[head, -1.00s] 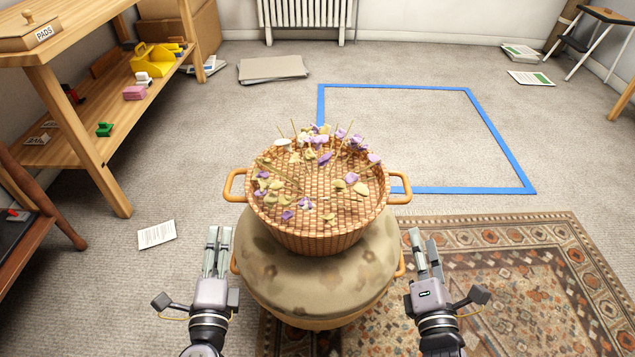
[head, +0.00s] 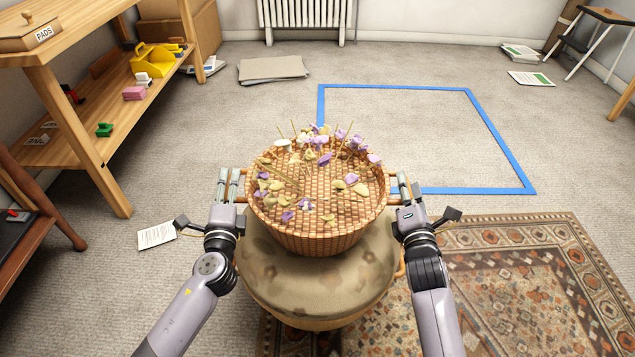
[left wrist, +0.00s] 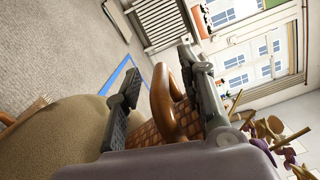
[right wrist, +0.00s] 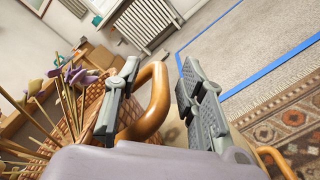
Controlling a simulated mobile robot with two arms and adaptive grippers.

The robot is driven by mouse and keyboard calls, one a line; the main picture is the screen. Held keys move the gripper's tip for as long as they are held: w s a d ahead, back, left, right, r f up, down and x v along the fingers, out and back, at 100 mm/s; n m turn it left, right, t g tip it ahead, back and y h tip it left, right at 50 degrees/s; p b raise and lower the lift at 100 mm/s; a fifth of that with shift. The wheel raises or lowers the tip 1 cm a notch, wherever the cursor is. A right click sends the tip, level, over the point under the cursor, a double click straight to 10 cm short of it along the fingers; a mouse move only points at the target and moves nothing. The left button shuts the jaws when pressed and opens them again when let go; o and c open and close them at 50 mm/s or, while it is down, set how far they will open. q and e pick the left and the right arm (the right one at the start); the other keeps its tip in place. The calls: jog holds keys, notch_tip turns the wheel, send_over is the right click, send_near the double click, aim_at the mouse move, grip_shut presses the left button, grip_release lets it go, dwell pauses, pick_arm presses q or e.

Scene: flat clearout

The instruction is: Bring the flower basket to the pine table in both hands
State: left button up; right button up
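The flower basket (head: 318,235), woven and holding dried purple and yellow flowers, sits upright on a round patterned pouffe (head: 290,280). My left gripper (head: 228,176) is at its left handle; in the left wrist view the brown handle (left wrist: 161,100) stands between the parted fingers (left wrist: 160,85). My right gripper (head: 408,181) is at the other handle, and in the right wrist view that handle (right wrist: 156,100) lies between open fingers (right wrist: 160,80). A light wooden table with a lower shelf (head: 90,125) stands at left; I cannot tell if it is the pine table.
A blue taped rectangle (head: 478,120) marks the carpet beyond the basket. A patterned rug (head: 520,280) lies at right. Papers (head: 157,235) and a flat grey stack (head: 272,69) lie on the floor. A stool (head: 600,40) stands at back right.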

pick_arm(q)
jog(key=shift+w, duration=0.2)
pick_arm(e)
jog(key=shift+w, duration=0.25)
pick_arm(q)
jog(key=shift+c, duration=0.2)
pick_arm(e)
jog(key=shift+c, duration=0.3)
pick_arm(q)
grip_shut()
pick_arm(e)
grip_shut()
pick_arm(q)
jog(key=shift+r, duration=0.25)
pick_arm(e)
jog(key=shift+r, duration=0.2)
